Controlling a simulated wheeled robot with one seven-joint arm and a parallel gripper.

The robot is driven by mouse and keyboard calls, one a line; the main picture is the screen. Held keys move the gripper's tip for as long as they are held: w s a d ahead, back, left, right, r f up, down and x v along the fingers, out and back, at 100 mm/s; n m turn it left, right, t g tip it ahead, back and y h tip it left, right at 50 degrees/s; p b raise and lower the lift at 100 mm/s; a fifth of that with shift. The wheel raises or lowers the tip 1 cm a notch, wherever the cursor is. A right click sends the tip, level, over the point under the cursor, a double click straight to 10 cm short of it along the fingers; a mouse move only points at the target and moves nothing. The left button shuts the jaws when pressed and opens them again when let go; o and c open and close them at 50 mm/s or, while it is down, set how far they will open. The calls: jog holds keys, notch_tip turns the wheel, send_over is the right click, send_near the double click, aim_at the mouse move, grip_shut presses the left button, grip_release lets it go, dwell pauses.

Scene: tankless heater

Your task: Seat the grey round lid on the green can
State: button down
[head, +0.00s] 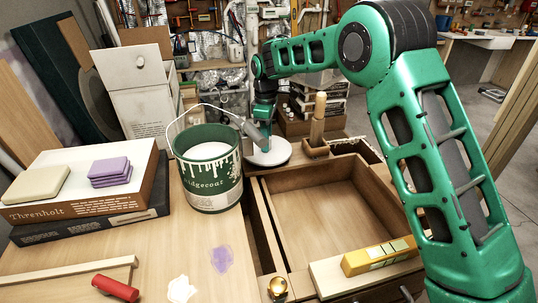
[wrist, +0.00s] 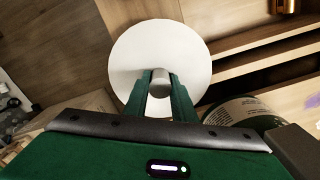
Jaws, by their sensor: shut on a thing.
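The grey round lid (head: 268,153) is a pale flat disc. My gripper (head: 265,141) is shut on its small central knob, which shows between the fingers in the wrist view (wrist: 160,82); the disc (wrist: 160,45) lies beyond the fingertips. The lid is right of the green can and apart from it, by the back left corner of the wooden drawer; its height above the surface is hard to tell. The green can (head: 213,187) stands upright and open, with white content and white drips on its side. Part of it shows at lower right in the wrist view (wrist: 245,110).
The can's wire handle (head: 203,106) stands up over its rim. The empty drawer (head: 330,215) is right of the can. Stacked boxes (head: 100,195) with sponges are to its left, and a white carton (head: 140,90) stands behind.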

jog(key=shift+r, duration=2.45)
